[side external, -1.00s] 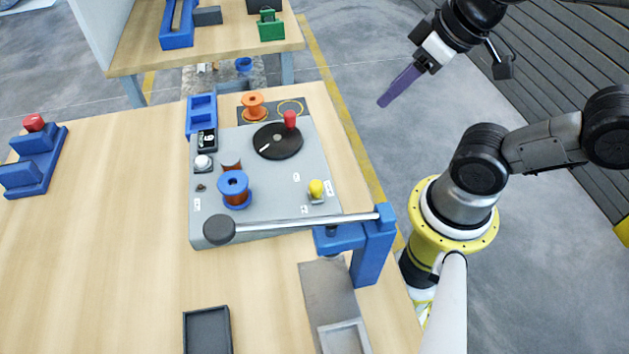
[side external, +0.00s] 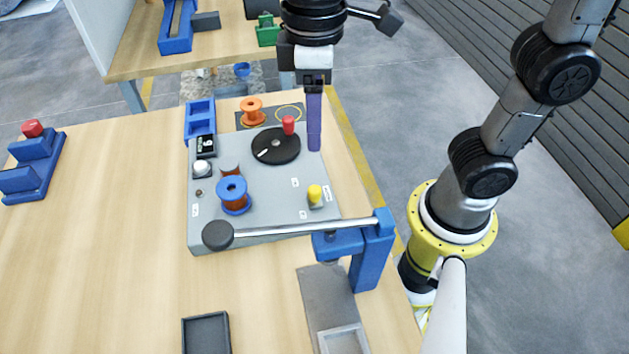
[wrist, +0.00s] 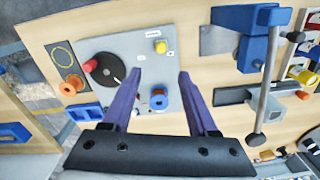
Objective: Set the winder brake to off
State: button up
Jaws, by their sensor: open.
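The winder panel (side external: 262,172) is a grey plate on the table. A small yellow-knobbed lever (side external: 315,193), likely the brake, stands near its front right corner with small white labels around it, too small to read. It also shows in the wrist view (wrist: 160,47). A black turntable (side external: 276,146) with a red handle (side external: 288,125) sits at the panel's back. My gripper (side external: 314,148) points down above the panel's back right side, behind the yellow lever in the side view. In the wrist view its purple fingers (wrist: 160,73) are apart and empty.
A blue spool (side external: 233,190) stands on the panel's front left. An orange spool (side external: 252,108) stands behind the turntable. A blue post (side external: 373,250) with a metal rod (side external: 300,228) ending in a black disc crosses the panel's front edge. The left tabletop is mostly clear.

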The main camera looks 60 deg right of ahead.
aim_at(315, 189)
notch_tip(315, 189, down, 14)
jog(key=shift+s+a+r, duration=0.1)
dwell(0.5)
jog(key=shift+c, duration=0.2)
grip_shut()
